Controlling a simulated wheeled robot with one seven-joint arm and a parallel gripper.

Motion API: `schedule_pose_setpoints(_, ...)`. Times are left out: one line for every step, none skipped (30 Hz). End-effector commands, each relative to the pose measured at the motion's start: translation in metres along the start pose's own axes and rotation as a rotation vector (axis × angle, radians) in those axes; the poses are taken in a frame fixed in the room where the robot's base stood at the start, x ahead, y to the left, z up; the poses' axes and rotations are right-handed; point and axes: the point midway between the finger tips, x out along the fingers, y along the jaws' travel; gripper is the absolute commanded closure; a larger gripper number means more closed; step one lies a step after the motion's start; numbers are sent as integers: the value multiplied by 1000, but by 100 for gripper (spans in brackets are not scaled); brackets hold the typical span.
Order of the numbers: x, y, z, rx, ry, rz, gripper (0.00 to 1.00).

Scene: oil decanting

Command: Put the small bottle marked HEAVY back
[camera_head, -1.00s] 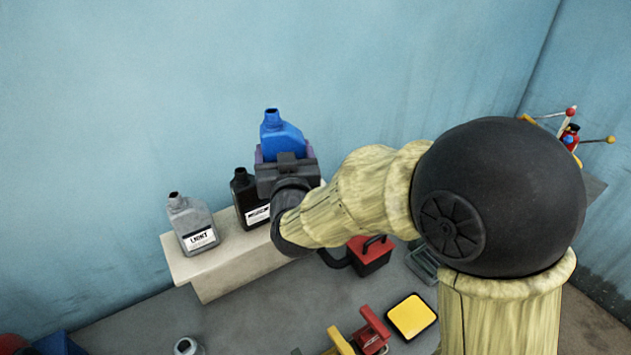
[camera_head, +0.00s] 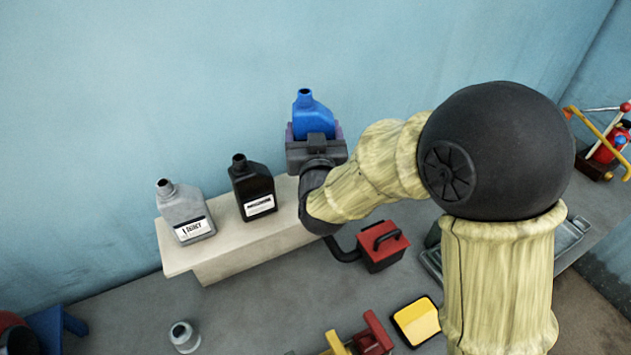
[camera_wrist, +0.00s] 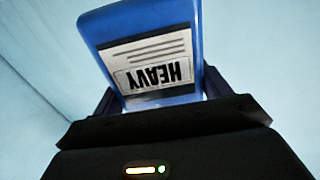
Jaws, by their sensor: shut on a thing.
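The small blue bottle (camera_head: 310,118) is held upright in my gripper (camera_head: 314,142), above the right part of the pale shelf (camera_head: 232,253). In the wrist view the blue bottle (camera_wrist: 190,22) shows its white label reading HEAVY, upside down in the picture. My gripper (camera_wrist: 158,98) is shut on its sides. A grey bottle (camera_head: 183,205) stands at the left of the shelf and a black bottle (camera_head: 250,188) stands right of it. The shelf's right end is hidden behind my arm.
On the grey bench (camera_head: 130,310) are a red box with a black handle (camera_head: 383,245), a yellow-topped block (camera_head: 416,321) and a small grey container (camera_head: 184,336). A blue wall (camera_head: 150,80) rises behind the shelf. Shelf space shows right of the black bottle.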

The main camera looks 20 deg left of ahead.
Motion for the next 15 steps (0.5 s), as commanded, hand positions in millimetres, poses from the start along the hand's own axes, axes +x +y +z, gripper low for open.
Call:
schedule_pose_setpoints(0, 0, 3, -1, -1, 1, 62)
schedule_pose_setpoints(0, 0, 7, -2, -3, 1, 62)
schedule_pose_setpoints(0, 0, 12, -3, -5, 1, 62)
schedule_pose_setpoints(0, 0, 16, -2, -5, 1, 62)
schedule_pose_setpoints(0, 0, 21, -2, -6, 0, 62)
schedule_pose_setpoints(0, 0, 27, -3, -6, -1, 62)
schedule_pose_setpoints(0, 0, 32, -3, -5, 0, 62)
schedule_pose_setpoints(0, 0, 36, -3, -6, -1, 62)
schedule_pose_setpoints(0, -1, 41, -2, -5, -1, 62)
schedule_pose_setpoints(0, -1, 45, -1, -5, -1, 62)
schedule_pose_setpoints(0, -1, 48, -1, -3, -1, 62)
schedule_pose_setpoints(0, 0, 51, -1, -2, 0, 62)
schedule_pose_setpoints(0, 0, 53, -1, -2, 1, 62)
schedule_pose_setpoints(0, 1, 54, -1, -1, 2, 62)
schedule_pose_setpoints(1, 2, 55, -1, 1, 4, 62)
